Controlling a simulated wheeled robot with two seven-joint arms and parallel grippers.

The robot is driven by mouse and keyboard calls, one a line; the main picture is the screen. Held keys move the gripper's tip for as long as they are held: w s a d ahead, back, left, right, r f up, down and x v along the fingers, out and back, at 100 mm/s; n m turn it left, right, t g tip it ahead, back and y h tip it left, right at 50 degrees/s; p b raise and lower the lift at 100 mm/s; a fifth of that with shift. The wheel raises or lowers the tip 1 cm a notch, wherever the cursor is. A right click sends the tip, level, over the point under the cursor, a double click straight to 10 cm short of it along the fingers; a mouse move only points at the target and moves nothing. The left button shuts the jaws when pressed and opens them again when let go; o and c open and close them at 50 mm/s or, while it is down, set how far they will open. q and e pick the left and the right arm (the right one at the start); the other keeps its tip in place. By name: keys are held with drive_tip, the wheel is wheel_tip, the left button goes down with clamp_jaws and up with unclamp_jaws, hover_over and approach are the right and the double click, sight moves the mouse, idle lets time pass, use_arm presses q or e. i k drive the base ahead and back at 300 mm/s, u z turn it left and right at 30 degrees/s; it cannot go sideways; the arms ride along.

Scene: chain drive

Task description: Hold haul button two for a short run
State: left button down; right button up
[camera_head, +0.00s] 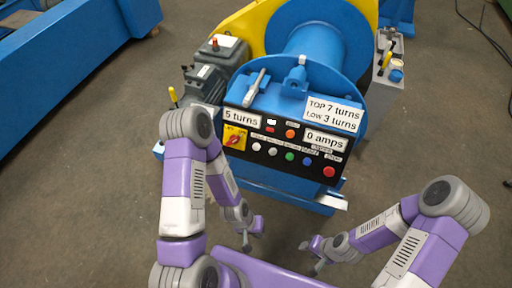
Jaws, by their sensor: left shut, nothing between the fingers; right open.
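The black control panel (270,165) faces me on the front of the blue winch. Its lower row has two white buttons, one at left (256,147) and one beside it (273,152), then a green button (289,157), a blue button (307,161) and a large red button (329,171). The labels are too small to read, so I cannot tell which is haul button two. My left gripper (248,243) is shut and empty, below and in front of the panel, apart from it. My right gripper (309,257) is open and empty, lower right, also apart.
The winch drum (325,35) stands behind the panel. Signs read "5 turns" (242,119), "0 amps" (325,141) and "TOP 7 turns, Low 3 turns" (334,112). A grey motor (215,55) stands left.

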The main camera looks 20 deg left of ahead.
sight(256, 146)
drive_tip(key=z, duration=0.6)
drive_tip(key=i, duration=0.5)
drive_tip(key=u, duration=1.8)
